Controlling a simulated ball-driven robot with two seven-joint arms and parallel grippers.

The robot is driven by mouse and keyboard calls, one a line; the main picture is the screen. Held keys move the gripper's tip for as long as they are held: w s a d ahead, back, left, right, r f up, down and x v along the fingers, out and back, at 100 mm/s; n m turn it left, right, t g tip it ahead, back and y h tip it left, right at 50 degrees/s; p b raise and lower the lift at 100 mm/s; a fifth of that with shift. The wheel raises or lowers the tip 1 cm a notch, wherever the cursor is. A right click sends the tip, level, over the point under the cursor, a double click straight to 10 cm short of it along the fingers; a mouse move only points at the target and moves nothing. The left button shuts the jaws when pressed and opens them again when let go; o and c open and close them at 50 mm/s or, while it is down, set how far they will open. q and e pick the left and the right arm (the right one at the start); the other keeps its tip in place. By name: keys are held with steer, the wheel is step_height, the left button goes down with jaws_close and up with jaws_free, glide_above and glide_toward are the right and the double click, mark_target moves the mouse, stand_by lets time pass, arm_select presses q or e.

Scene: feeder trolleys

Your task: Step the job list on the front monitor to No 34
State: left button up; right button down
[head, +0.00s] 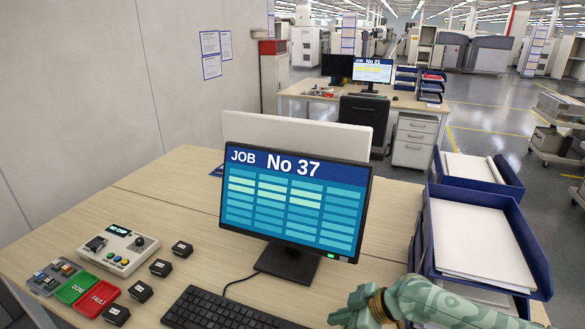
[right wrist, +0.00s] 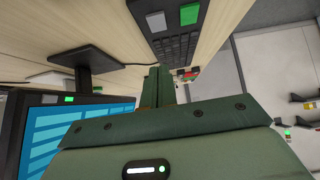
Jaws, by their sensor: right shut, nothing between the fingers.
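The front monitor (head: 292,212) stands on the desk and reads "JOB No 37" above a grid of pale and blue cells. Part of its screen also shows in the right wrist view (right wrist: 55,145). The black keyboard (head: 222,312) lies in front of it, its right end cut off by the picture edge. In the right wrist view the keyboard (right wrist: 172,48) has a large grey key (right wrist: 155,21) and a large green key (right wrist: 189,14). My right gripper (head: 348,312) is shut and empty, right of the keyboard; its fingers point toward it. My left gripper is out of view.
Blue paper trays (head: 540,262) stand at the right, close to my right arm. A control box (head: 118,248), small black blocks (head: 160,267), a green tray (head: 76,287) and a red tray (head: 97,298) lie at the left. A rear desk's monitor (head: 372,70) reads No 21.

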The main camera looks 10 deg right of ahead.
steer(key=shift+s+r+p, duration=0.15)
steer(key=shift+r+p, duration=0.3)
steer(key=shift+p, duration=0.05)
stand_by(0.4)
steer(key=b+x, duration=0.3)
steer(key=x, duration=0.7)
steer(key=shift+s+f, duration=0.1)
steer(key=shift+f, duration=0.1)
step_height(320, 180, down, 2)
steer(key=shift+f+b, duration=0.25)
steer(key=shift+b, duration=0.45)
steer(key=shift+f, duration=0.65)
